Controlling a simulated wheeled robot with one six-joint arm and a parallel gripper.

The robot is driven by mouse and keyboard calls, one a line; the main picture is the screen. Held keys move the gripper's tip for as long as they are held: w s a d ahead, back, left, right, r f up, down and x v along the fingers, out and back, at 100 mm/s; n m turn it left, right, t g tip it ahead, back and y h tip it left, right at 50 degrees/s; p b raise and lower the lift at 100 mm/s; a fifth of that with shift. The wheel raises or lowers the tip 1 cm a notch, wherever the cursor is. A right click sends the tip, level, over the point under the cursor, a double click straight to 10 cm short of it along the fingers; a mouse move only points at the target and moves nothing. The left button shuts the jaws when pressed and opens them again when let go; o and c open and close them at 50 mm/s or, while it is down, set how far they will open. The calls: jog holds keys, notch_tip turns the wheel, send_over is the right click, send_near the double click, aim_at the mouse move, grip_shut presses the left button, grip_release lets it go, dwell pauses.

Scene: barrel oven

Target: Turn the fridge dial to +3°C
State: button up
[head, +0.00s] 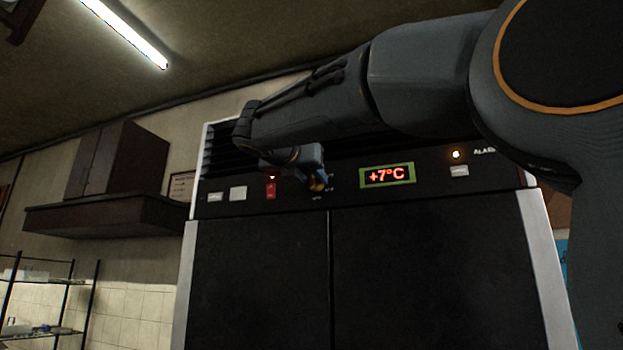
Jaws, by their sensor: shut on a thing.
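The fridge (258,270) is a tall dark cabinet with two doors and a black control panel along its top. The display (387,175) on the panel reads +7°C in red inside a green frame. The dial (317,186) is a small brass-coloured knob left of the display, partly hidden by my gripper. My gripper (315,181) is at the dial, with its jaws shut on it. The dial's pointer and most of its markings are hidden or too small to read.
A red switch (271,190) and two pale buttons (238,193) sit left of the dial. An alarm lamp (456,154) glows on the right above a pale button (459,171). A dark wall cabinet (120,160) and a wire shelf (50,305) stand at the left.

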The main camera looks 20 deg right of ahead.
jog(key=m+b, duration=0.3)
jog(key=m, duration=0.2)
jog(key=shift+f+m, duration=0.15)
jog(key=shift+m, duration=0.25)
jog(key=m+b, duration=0.4)
jog(key=m, duration=0.2)
jog(key=shift+d, duration=0.1)
jog(key=m+b, duration=0.3)
jog(key=m, duration=0.3)
jog(key=shift+f+m+b, duration=0.15)
jog(key=shift+m+b, duration=0.15)
jog(key=shift+b, duration=0.1)
jog(key=m+b, duration=0.2)
jog(key=m, duration=0.3)
jog(key=shift+s+m+b, duration=0.1)
jog(key=shift+m+b, duration=0.2)
jog(key=o, duration=1)
